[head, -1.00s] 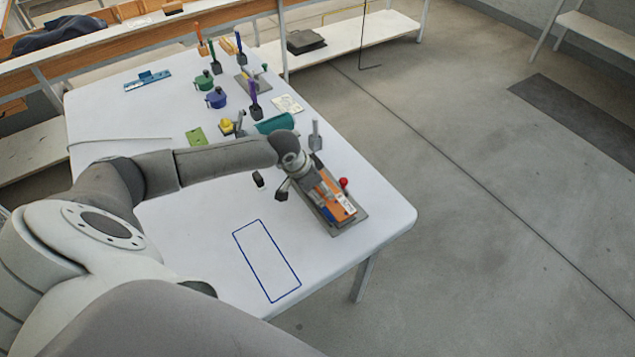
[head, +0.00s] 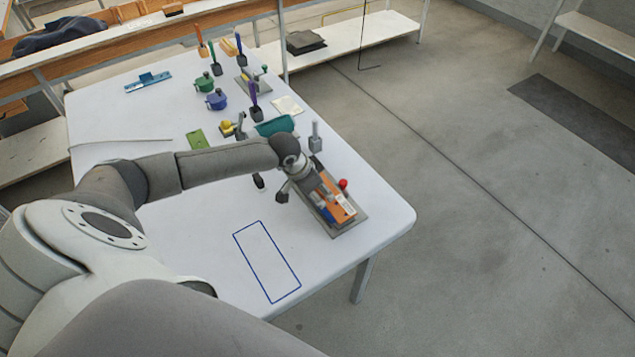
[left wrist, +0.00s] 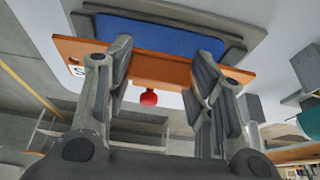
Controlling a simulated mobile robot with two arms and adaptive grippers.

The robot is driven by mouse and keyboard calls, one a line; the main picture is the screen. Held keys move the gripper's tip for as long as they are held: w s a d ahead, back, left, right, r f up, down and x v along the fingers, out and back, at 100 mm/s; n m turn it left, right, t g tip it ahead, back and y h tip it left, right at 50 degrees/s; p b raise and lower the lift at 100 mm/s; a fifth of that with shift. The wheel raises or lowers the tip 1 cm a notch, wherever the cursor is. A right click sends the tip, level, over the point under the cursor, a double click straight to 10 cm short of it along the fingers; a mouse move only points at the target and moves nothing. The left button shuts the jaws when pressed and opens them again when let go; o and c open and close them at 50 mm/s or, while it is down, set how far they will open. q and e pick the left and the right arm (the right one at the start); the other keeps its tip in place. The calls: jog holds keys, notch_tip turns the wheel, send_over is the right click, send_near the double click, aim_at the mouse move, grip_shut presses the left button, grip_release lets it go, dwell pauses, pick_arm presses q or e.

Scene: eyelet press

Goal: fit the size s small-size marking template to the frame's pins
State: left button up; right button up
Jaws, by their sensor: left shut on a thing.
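The orange size S template (head: 343,208) is a flat bar with a white label. In the left wrist view the orange plate (left wrist: 165,68) runs across between the fingers, with part of an "S" label at its left end. My left gripper (left wrist: 165,58) is shut on it; in the head view the gripper (head: 320,188) partly hides it. The grey frame (head: 346,229) lies under the template near the table's right corner, with a blue panel (left wrist: 160,35) showing. I cannot make out the pins or whether the template touches them. My right gripper is not in view.
A grey upright tool (head: 315,137) and a teal block (head: 275,125) are close behind. A blue-outlined rectangle (head: 267,262) on the white table is empty. Pots and handled tools stand farther back.

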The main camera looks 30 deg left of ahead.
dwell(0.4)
pick_arm(q)
jog(key=shift+p, duration=0.35)
jog(key=shift+f, duration=0.45)
dwell(0.7)
jog(key=shift+p, duration=0.4)
jog(key=shift+p, duration=0.6)
dwell(0.9)
jog(key=shift+f+b, duration=0.65)
jog(key=shift+f, duration=0.35)
